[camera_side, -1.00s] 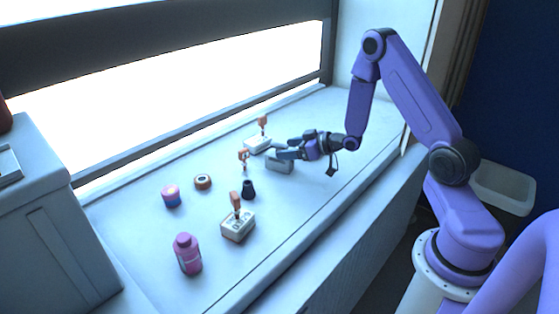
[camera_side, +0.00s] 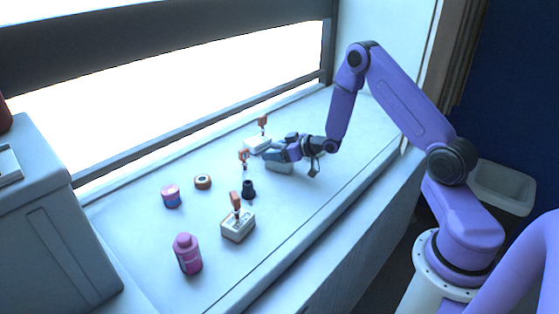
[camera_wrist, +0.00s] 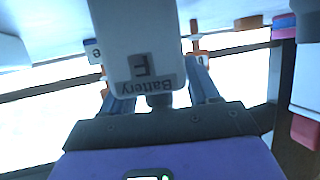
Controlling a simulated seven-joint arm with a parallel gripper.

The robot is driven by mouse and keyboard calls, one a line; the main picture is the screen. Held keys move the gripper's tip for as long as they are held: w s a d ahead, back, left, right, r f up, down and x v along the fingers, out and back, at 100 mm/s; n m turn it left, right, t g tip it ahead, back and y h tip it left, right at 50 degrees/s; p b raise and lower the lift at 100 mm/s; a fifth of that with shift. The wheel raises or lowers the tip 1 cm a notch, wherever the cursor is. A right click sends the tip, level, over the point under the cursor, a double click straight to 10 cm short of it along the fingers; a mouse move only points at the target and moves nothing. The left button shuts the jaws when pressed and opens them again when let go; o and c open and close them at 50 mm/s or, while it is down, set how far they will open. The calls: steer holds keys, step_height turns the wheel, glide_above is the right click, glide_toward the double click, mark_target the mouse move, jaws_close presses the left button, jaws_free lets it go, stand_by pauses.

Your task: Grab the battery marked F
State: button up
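The battery marked F (camera_wrist: 138,35) is a pale block with a grey label, seen large and upside down in the wrist view. In the side view its pale body (camera_side: 279,168) sits on the counter under my gripper, which hides its upper part. My gripper (camera_side: 272,151) reaches in level from the right, just above that body. In the wrist view the two fingers (camera_wrist: 160,90) are spread apart, with a grey post below the label between them. I see no finger closed on it.
Another battery with an orange handle (camera_side: 258,144) stands behind my gripper, and one (camera_side: 238,226) stands in front. The counter's right front is clear.

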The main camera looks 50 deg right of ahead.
jaws_close()
steer(key=shift+r, duration=0.1)
